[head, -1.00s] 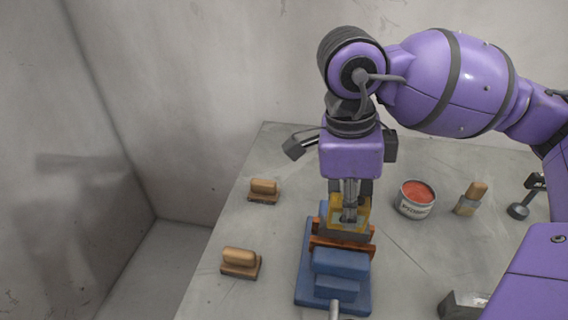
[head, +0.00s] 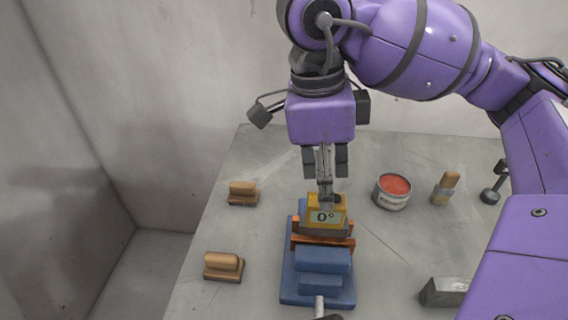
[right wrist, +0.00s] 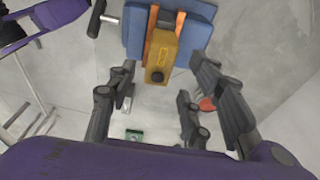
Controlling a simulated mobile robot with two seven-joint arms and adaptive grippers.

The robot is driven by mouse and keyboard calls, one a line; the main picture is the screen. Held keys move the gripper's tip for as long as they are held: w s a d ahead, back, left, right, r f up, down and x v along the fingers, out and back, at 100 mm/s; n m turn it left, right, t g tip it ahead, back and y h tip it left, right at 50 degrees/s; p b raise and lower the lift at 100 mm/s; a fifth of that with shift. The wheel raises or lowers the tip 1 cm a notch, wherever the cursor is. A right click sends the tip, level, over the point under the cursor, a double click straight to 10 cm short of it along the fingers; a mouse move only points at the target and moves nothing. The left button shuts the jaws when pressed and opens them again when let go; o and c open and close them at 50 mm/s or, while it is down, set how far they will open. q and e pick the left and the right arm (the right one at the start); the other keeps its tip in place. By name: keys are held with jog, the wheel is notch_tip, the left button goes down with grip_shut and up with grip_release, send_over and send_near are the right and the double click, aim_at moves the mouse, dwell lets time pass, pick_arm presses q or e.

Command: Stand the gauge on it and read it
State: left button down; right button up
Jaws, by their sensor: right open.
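The yellow gauge (head: 327,212) stands upright on a dark grey piece (head: 325,231) between the orange-brown jaws of the blue vise (head: 325,260). Its display faces the head camera and reads 0°. My right gripper (head: 325,172) is open and just above the gauge, pointing down, with nothing in it. In the right wrist view the gauge (right wrist: 162,55) lies between the two spread fingers, apart from both, with the vise (right wrist: 200,35) behind it. My left gripper is not in view.
Two wooden-handled blocks (head: 242,192) (head: 223,265) lie left of the vise. A tin of red paste (head: 392,190), a brush (head: 446,187) and a dark tool (head: 492,190) are to the right. A grey metal block (head: 445,291) lies at front right.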

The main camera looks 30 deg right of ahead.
aim_at(317, 198)
notch_tip(317, 198, up, 7)
jog(key=shift+w+a+f+p, duration=0.2)
jog(key=shift+a+p, duration=0.25)
dwell(0.3)
